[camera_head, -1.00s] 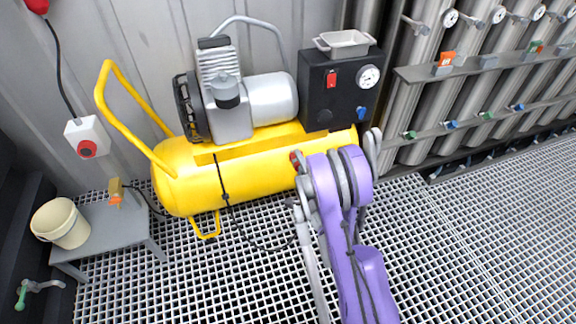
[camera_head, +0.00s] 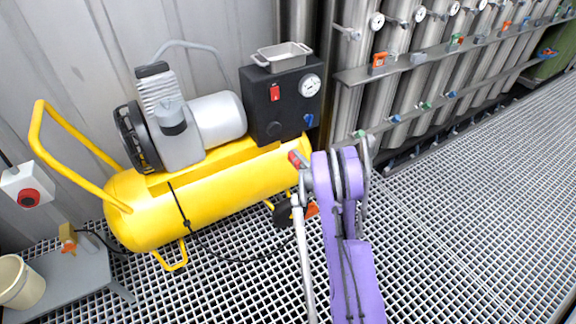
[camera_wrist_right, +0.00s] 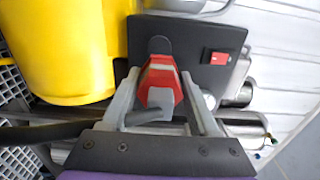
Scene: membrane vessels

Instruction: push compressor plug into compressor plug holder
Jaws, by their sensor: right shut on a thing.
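The red compressor plug (camera_wrist_right: 160,80), with a grey back end, sits between the fingers of my right gripper (camera_wrist_right: 163,90), which is shut on it. It shows as a small red bit in the head view (camera_head: 297,159). A dark cable runs from it to the left in the wrist view. A dark round fitting (camera_wrist_right: 159,45), perhaps the plug holder, is on the black box straight beyond the plug; it also shows in the head view (camera_head: 273,130). I cannot tell whether they touch. My left gripper is not in view.
The yellow compressor tank (camera_head: 215,195) is left of my gripper, with the black box (camera_head: 262,105) and its red switch at its right end. Steel cylinders (camera_head: 355,60) and rails stand behind on the right. A grey table (camera_head: 80,280) is at far left. The right grating is clear.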

